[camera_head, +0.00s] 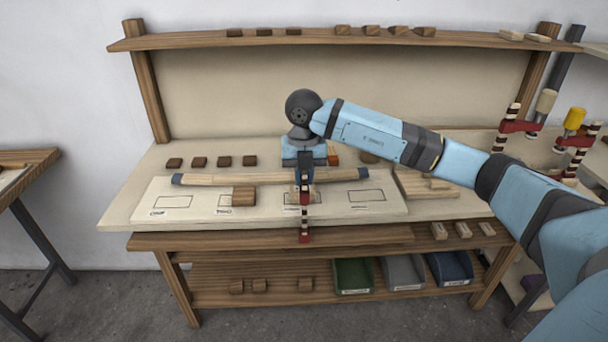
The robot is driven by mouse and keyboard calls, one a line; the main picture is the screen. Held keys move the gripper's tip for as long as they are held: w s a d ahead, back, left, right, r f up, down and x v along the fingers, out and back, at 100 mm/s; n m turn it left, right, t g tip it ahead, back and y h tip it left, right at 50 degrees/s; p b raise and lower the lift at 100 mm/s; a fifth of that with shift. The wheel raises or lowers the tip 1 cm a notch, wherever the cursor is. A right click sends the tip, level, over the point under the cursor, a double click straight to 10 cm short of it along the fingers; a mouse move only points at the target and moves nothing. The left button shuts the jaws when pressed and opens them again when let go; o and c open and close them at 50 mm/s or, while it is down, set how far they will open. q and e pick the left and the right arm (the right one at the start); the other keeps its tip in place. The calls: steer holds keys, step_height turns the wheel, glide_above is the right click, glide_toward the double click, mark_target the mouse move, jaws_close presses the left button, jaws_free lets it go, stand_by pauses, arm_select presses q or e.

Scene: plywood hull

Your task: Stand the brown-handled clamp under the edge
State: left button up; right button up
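A clamp (304,212) with a dark-and-light striped bar and red jaws hangs upright at the front edge of the bench, in the middle of the picture. Its lower red jaw is at the level of the bench's front rail. My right gripper (304,172) points down over it, its dark fingers close together on the clamp's upper part. My wrist and fingers hide the clamp's top, and I cannot make out its handle. A curved wooden strip (225,179) with dark ends lies across the board behind the clamp. My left gripper is out of view.
A pale board (400,209) with drawn rectangles lies on the bench, with a wooden block (243,196) on it. Two more clamps, one beige-handled (520,125) and one yellow-handled (577,140), stand at right. Green (353,275), grey and blue bins sit on the lower shelf.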

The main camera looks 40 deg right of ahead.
steer(key=o, duration=0.4)
